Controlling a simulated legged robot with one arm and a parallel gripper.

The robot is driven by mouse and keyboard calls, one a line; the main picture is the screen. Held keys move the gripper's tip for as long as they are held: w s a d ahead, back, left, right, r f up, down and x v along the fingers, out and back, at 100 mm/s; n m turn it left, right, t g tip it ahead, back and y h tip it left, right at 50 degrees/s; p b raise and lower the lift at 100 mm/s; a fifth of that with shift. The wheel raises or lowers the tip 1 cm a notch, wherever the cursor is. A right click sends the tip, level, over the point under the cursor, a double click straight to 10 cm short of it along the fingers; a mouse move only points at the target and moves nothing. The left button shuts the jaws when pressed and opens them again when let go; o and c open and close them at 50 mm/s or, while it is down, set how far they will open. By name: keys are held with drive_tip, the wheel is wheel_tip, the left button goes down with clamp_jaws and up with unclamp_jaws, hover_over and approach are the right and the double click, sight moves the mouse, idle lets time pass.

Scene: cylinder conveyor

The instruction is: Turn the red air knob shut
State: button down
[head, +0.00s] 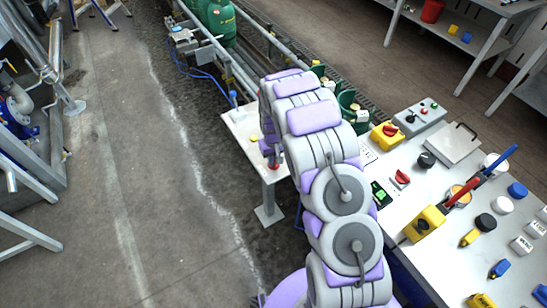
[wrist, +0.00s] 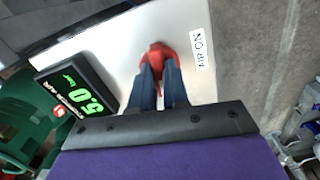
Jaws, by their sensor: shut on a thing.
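The red air knob (wrist: 157,52) is on a pale panel in the wrist view, beside a white label reading "AIR ON" (wrist: 198,50). My gripper (wrist: 160,78) has its two dark fingers closed on the knob, one on each side. The fingers hide part of the knob's near side. In the head view the red knob (head: 273,165) shows small on a white stand, at the end of my arm, which hides most of my gripper there.
In the head view a control bench (head: 450,165) with buttons and levers lies right of my arm. Green containers (head: 218,20) stand behind.

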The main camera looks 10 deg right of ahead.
drive_tip(key=m+p, duration=0.2)
drive_tip(key=m, duration=0.2)
drive_tip(key=m+p, duration=0.1)
drive_tip(key=m, duration=0.7)
drive_tip(key=shift+m, duration=2)
drive_tip(key=c, duration=1.1)
unclamp_jaws()
drive_tip(key=shift+r, duration=0.1)
wheel_tip(320, 180, up, 17)
drive_tip(key=shift+w+a+r+p, duration=0.1)
drive_tip(key=shift+p, duration=0.9)
